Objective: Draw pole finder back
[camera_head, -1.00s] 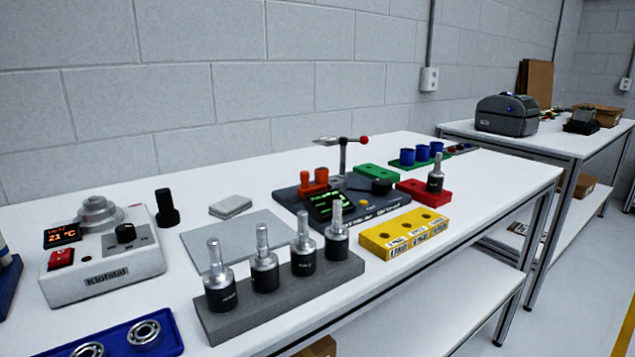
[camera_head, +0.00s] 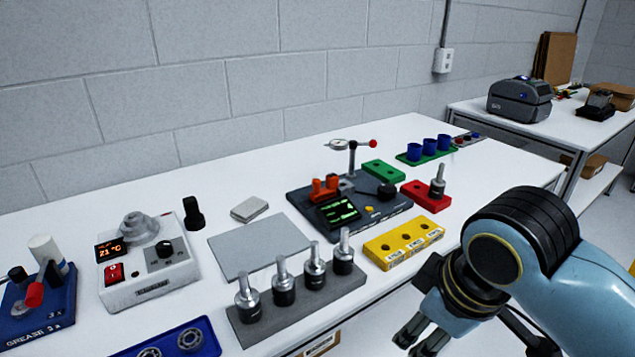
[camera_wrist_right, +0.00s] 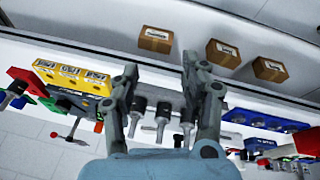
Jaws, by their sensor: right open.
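A dark test station (camera_head: 385,212) with a green-lit screen (camera_head: 338,210), orange clamp blocks (camera_head: 326,187) and a black knob stands mid-table. Over it stands a post with a dial gauge and a red-balled lever (camera_head: 373,144); I cannot tell for sure which part is the pole finder. My right gripper (camera_head: 424,345) is open and empty in front of the table's front edge, apart from the station. In the right wrist view its spread fingers (camera_wrist_right: 157,78) frame several silver-and-black motors (camera_wrist_right: 163,112) beyond them. My left gripper is not in view.
A grey rack (camera_head: 300,310) holds several motors. A yellow block (camera_head: 404,242) with holes and a red block (camera_head: 425,196) with one motor stand to the right. A heater (camera_head: 148,270), a blue bearing tray (camera_head: 208,335) and a grey mat (camera_head: 262,245) are left. Boxes (camera_wrist_right: 222,53) lie below.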

